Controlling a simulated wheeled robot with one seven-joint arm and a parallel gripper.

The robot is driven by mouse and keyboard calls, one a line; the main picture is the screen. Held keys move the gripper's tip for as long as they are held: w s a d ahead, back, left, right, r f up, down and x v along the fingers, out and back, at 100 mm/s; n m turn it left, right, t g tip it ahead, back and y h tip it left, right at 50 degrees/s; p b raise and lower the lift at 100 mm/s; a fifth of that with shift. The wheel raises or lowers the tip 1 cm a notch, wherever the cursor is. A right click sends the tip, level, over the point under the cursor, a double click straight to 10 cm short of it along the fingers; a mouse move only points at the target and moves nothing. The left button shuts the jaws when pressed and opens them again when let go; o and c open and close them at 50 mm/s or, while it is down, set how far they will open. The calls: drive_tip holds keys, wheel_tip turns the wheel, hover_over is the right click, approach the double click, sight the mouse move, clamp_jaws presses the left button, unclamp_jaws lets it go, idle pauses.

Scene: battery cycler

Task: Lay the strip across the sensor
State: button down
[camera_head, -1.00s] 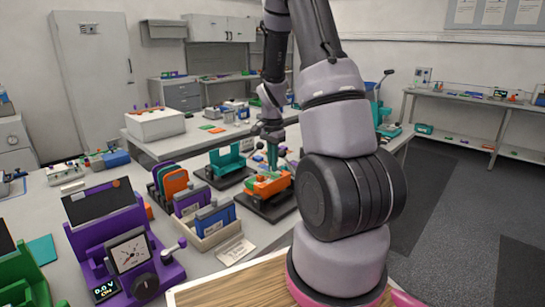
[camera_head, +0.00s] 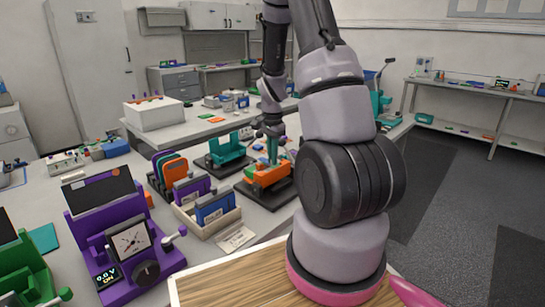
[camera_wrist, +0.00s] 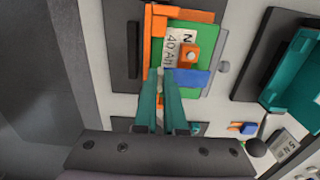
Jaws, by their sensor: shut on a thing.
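My gripper (camera_wrist: 161,82) has two teal fingers close together over an orange fixture with a green bed. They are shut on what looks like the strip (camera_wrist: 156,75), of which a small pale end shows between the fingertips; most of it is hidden. The orange fixture (camera_wrist: 154,33) lies just beyond the fingers in the wrist view. A white printed label, an orange block (camera_wrist: 189,53) and a blue piece (camera_wrist: 190,77) sit on its green bed. In the head view the orange fixture (camera_head: 267,175) stands on a dark base below my gripper (camera_head: 272,152). I cannot tell which part is the sensor.
A teal fixture (camera_head: 226,151) stands left of the orange one. A purple meter device (camera_head: 125,240), upright coloured plates (camera_head: 170,172) and a tray of blue and purple modules (camera_head: 205,226) occupy the left bench. A teal device (camera_wrist: 285,75) lies right in the wrist view.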

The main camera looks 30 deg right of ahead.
drive_tip(key=shift+f, duration=0.5)
drive_tip(key=shift+f, duration=0.3)
idle(0.4)
drive_tip(key=c, duration=0.9)
unclamp_jaws()
wheel_tip(320, 180, up, 11)
drive_tip(key=shift+w+f, duration=0.1)
drive_tip(key=shift+a, duration=0.1)
